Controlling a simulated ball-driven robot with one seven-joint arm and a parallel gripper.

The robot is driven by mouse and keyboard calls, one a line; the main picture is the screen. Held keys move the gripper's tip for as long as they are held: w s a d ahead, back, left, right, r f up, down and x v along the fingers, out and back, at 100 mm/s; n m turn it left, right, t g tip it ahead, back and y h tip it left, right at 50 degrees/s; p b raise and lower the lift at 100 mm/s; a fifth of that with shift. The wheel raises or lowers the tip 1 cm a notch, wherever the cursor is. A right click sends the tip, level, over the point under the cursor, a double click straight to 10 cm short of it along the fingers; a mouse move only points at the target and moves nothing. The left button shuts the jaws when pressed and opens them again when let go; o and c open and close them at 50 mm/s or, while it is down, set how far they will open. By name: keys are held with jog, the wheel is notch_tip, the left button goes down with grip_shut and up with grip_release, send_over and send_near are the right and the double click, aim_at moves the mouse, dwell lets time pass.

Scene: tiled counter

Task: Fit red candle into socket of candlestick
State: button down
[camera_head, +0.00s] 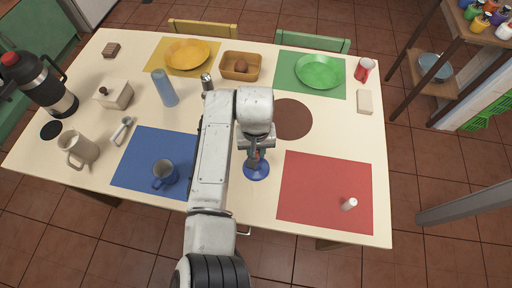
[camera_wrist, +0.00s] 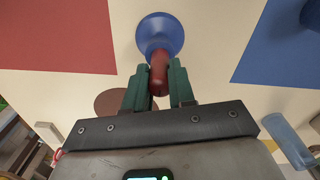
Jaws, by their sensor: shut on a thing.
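The red candle (camera_wrist: 158,70) is held between the two green fingers of my gripper (camera_wrist: 157,84) in the wrist view. In the head view the candlestick (camera_head: 256,172) stands on the cream table between the blue and red mats. My gripper (camera_head: 257,153) is directly above it there, pointing down and hiding most of the candle and the socket.
A red mat (camera_head: 310,205) with a white shaker (camera_head: 349,204) lies to the right. A blue mat (camera_head: 140,175) with a blue mug (camera_head: 164,175) lies to the left. A brown round mat (camera_head: 293,120) is behind. Bare table surrounds the candlestick.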

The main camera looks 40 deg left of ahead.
jog(key=shift+f, duration=0.55)
dwell(1.3)
jog(key=c, duration=0.9)
grip_release()
jog(key=shift+o, duration=0.2)
notch_tip(320, 180, up, 11)
jog(key=shift+f+b, duration=0.1)
jog(key=shift+b, duration=0.3)
